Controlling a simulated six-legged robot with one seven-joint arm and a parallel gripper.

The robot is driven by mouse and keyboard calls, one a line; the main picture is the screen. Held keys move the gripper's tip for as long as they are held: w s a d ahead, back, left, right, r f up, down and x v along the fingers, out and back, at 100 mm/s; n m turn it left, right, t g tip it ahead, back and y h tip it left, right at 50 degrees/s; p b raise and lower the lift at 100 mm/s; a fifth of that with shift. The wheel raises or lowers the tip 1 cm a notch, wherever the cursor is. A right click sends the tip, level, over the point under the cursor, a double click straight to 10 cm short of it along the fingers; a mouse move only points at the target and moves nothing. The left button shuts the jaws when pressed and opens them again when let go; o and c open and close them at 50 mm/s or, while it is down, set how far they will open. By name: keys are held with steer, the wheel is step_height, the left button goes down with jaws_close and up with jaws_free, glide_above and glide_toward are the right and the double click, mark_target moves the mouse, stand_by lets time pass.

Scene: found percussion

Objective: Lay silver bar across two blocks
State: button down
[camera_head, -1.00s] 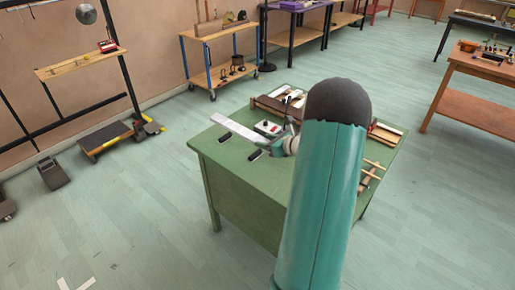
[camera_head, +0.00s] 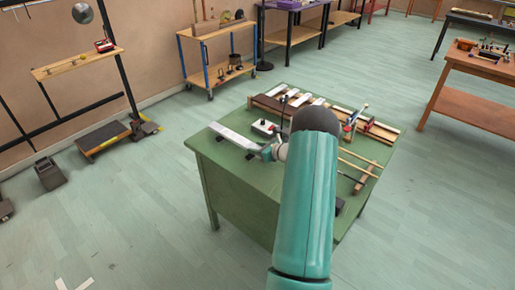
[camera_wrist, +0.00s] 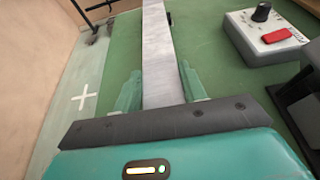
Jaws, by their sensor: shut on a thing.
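The silver bar (camera_head: 232,136) is a long flat strip over the front left of the green table. My gripper (camera_head: 268,152) is shut on the bar near its right end. In the wrist view the bar (camera_wrist: 160,60) runs away from me between the fingers of my gripper (camera_wrist: 162,88). Two small dark blocks, one toward the bar's far end (camera_head: 219,139) and one near my gripper (camera_head: 249,156), show along the bar's front edge, partly hidden by it. In the wrist view a dark block (camera_wrist: 169,18) peeks out on the bar's right. I cannot tell whether the bar touches the blocks.
A row of pale bars on a wooden frame (camera_head: 270,104) lies at the back of the green table (camera_head: 225,168). Wooden sticks (camera_head: 360,163) lie at the right.

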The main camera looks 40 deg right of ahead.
steer(key=shift+r, duration=0.15)
steer(key=shift+f, duration=0.3)
steer(key=shift+w+f, duration=0.1)
steer(key=shift+f, duration=0.2)
steer(key=c, duration=0.8)
jaws_free()
